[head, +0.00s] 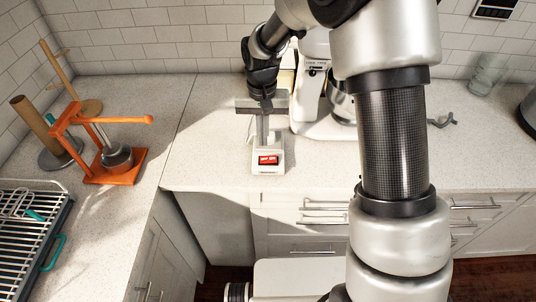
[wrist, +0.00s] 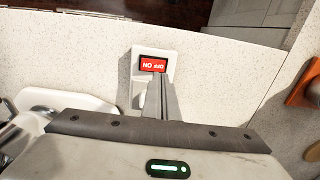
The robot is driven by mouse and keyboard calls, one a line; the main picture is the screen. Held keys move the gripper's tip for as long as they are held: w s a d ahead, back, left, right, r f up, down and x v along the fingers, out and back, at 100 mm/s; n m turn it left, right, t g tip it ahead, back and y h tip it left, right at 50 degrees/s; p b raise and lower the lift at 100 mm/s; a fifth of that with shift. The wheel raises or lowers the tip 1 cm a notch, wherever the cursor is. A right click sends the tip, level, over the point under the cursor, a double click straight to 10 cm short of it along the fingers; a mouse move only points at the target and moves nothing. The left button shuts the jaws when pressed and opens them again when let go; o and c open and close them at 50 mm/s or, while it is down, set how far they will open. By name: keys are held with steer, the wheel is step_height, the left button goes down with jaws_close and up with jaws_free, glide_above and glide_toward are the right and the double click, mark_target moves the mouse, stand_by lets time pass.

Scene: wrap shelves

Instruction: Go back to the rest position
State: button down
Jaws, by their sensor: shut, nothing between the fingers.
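My gripper (head: 262,142) is shut and empty, reaching down over the countertop in the head view. In the wrist view its closed fingers (wrist: 158,80) point at a small white switch box, with the tips close to its red rocker switch (wrist: 153,65). The rocker carries white ON and OFF lettering, upside down there. In the head view the white box (head: 259,172) lies near the counter's front edge with the red rocker (head: 268,160) facing up. I cannot tell whether the fingertips touch it. The fingers hide part of the box.
A white stand mixer (head: 312,85) stands close to the right of my gripper. An orange stand (head: 113,170) and wooden holders (head: 35,120) are on the left counter, with a wire dish rack (head: 30,225) in front. Counter (head: 205,130) between the orange stand and switch box is clear.

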steer(key=shift+r, duration=0.35)
steer(key=s+d+r+t, duration=0.1)
steer(key=s+d+r, duration=0.4)
steer(key=r, duration=0.4)
steer(key=s+d+r+t, duration=0.2)
steer(key=s+d+r, duration=0.2)
steer(key=r, duration=0.4)
steer(key=s+d+r+t, duration=0.1)
steer(key=s+d+r, duration=0.1)
steer(key=s, duration=0.5)
steer(key=s+d+r+t, duration=0.1)
steer(key=s+d+r, duration=0.2)
steer(key=s, duration=0.4)
steer(key=shift+d+t, duration=0.2)
steer(key=shift+t, duration=0.1)
